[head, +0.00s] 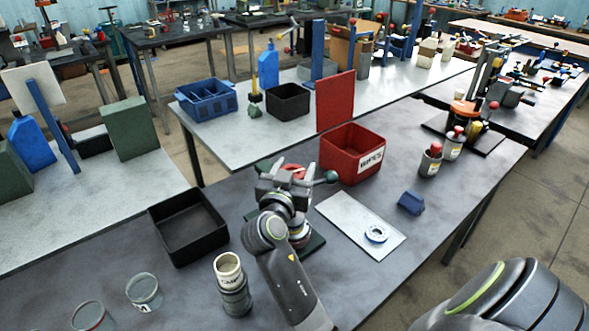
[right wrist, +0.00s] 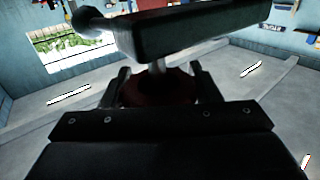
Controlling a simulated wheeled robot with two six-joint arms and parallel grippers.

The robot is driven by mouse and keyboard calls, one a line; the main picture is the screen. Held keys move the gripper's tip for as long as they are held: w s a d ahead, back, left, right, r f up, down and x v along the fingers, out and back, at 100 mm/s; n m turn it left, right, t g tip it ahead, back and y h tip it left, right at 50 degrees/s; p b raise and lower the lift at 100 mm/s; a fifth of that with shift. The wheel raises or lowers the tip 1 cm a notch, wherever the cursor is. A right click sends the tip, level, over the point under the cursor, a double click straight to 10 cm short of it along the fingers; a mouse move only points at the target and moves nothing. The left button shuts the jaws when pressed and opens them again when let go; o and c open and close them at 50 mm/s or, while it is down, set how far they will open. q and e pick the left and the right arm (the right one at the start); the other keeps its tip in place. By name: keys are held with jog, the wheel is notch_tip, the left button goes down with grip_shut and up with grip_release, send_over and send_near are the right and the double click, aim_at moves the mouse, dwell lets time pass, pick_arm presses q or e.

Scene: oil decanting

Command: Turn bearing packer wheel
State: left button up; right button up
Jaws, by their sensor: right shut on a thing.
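The bearing packer stands on the dark table in the middle of the head view, on a dark green base (head: 313,244). Its wheel has arms ending in dark green knobs (head: 331,177), with a red part (head: 296,169) by the hub. My right gripper (head: 286,182) is at the wheel and shut on it, hiding much of the packer. In the right wrist view a dark bar (right wrist: 185,33) of the wheel crosses close in front, with a metal shaft and a dark red round part (right wrist: 158,88) below it. The exact grip contact is hidden. My left gripper is not in view.
A black tray (head: 152,212) lies left of the packer. A labelled can (head: 229,264) and jars (head: 144,290) stand in front. A red wipes bin (head: 343,165) is behind. A white sheet (head: 340,215) with a bearing ring (head: 376,234) and a blue block (head: 411,203) lie right.

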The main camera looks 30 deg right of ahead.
dwell(0.8)
jog(key=o, duration=1)
